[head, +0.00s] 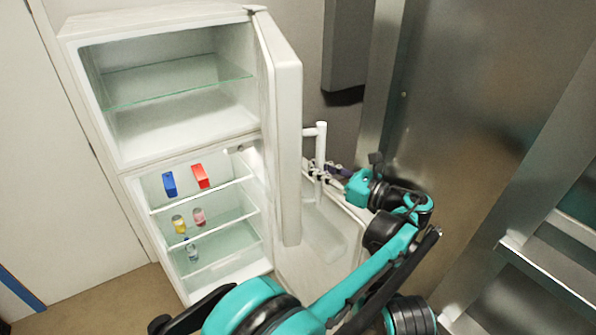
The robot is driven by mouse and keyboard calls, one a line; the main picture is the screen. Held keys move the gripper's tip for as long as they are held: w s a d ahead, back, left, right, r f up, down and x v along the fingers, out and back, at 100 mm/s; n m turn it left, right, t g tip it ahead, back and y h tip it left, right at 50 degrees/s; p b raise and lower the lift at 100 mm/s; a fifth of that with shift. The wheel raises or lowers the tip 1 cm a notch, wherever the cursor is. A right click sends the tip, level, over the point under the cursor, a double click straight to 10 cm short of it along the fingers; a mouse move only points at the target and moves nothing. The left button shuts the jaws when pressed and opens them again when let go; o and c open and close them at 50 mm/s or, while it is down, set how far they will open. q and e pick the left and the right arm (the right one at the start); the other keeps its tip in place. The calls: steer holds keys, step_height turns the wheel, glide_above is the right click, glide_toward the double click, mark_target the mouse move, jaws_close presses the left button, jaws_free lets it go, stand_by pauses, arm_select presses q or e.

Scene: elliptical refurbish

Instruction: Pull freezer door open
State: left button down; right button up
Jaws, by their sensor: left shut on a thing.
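The white refrigerator has a freezer compartment (180,90) at the top, open to view and empty but for a glass shelf. The freezer door (283,120) stands swung wide open at the right side of the compartment, seen nearly edge-on. Its white bar handle (321,140) is on the door's outer side, facing right. My left gripper (318,171) is shut on this handle, around the middle of the bar. My left arm reaches up to it from the bottom of the head view. My right gripper does not show.
The lower fridge compartment is open too, holding a blue box (169,184), a red box (201,176) and small bottles. Its lower door (325,240) stands open below the handle. A metal cabinet (470,90) and metal shelving (550,265) stand close on the right.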

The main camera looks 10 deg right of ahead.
arm_select(q)
steer(key=shift+w+d+f, duration=0.1)
steer(key=shift+d+f, duration=0.05)
steer(key=shift+d, duration=1.1)
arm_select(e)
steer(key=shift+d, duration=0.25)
